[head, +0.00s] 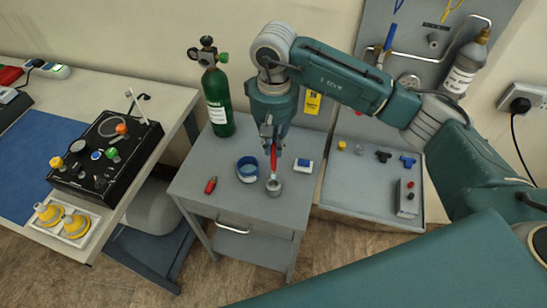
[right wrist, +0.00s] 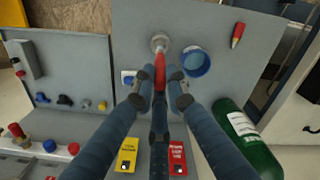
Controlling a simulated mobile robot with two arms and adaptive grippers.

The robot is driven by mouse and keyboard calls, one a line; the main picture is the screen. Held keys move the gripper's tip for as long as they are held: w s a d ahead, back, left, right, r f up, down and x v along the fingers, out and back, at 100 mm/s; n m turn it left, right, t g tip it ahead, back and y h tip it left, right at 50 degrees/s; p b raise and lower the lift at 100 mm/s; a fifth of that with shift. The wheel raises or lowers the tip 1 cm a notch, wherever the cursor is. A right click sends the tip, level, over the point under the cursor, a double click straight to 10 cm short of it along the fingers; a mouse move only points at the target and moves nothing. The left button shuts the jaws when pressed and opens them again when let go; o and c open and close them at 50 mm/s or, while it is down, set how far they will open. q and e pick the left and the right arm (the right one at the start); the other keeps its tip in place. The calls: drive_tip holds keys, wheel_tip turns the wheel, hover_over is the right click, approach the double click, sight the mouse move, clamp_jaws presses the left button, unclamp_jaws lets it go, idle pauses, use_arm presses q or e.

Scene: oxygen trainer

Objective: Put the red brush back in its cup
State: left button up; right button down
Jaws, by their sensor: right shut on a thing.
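The red brush (head: 274,158) is upright in my right gripper (head: 271,138), which is shut on its upper part. It also shows in the right wrist view (right wrist: 160,72), between the fingertips (right wrist: 161,84). A small grey metal cup (head: 274,188) stands on the grey trolley top, right under the brush. The brush's lower end overlaps the cup's opening in the head view; I cannot tell whether it is inside or just above. In the right wrist view the cup (right wrist: 159,41) lies just beyond the brush. My left gripper is not in view.
A blue-lined cup (head: 247,168) stands close left of the metal cup. A small red item (head: 210,185) and a white-and-blue block (head: 303,165) lie on the trolley (head: 228,195). A green oxygen cylinder (head: 217,100) stands at the back left. The trolley's front is clear.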

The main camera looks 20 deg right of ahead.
sight(273, 159)
wheel_tip(273, 159, down, 4)
drive_tip(key=shift+a+p, duration=0.1)
drive_tip(key=shift+p, duration=0.3)
wheel_tip(273, 159, down, 3)
drive_tip(key=shift+f+p, duration=0.2)
drive_tip(key=shift+p, duration=0.35)
drive_tip(key=c, duration=1.7)
unclamp_jaws()
drive_tip(key=shift+c, duration=0.2)
drive_tip(key=shift+w+r+b, duration=0.1)
drive_tip(key=shift+r+b, duration=0.35)
drive_tip(key=shift+r, duration=0.15)
wheel_tip(273, 159, up, 9)
drive_tip(key=b, duration=0.4)
drive_tip(key=shift+r, duration=0.95)
